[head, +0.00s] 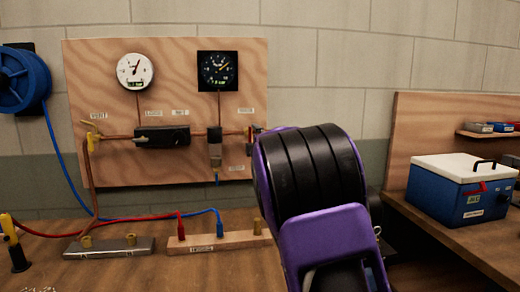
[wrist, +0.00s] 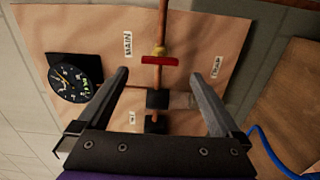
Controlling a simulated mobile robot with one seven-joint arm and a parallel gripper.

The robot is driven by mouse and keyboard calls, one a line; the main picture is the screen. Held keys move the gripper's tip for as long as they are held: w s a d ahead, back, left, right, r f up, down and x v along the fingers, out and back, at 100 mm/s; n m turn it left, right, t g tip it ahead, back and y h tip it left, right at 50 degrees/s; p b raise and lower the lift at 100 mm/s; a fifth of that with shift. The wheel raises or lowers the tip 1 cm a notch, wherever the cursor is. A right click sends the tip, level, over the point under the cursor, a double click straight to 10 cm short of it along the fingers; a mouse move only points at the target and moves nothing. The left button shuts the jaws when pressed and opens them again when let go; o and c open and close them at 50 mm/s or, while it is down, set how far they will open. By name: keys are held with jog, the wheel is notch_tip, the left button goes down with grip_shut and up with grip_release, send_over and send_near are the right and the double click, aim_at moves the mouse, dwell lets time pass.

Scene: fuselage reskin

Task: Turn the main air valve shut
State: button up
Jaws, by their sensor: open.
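The main air valve shows in the wrist view as a red handle (wrist: 160,60) on a brass body (wrist: 160,50), on the copper pipe (wrist: 163,20) beside a label reading MAIN (wrist: 128,44). The handle appears to lie crosswise to the pipe. My gripper (wrist: 159,74) is open, with one finger on each side of the pipe line. The handle lies between and slightly beyond the fingertips, and I see no contact. In the head view my arm hides most of the gripper and the valve at the board's right edge.
A plywood board (head: 100,70) carries a white gauge (head: 135,71), a black gauge (head: 218,70), a black block (head: 162,136) and a yellow-handled vent valve (head: 91,127). Red and blue hoses cross the bench below. A blue cooler box (head: 455,193) stands right.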

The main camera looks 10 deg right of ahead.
jog(key=s, duration=0.8)
jog(key=shift+s, duration=0.35)
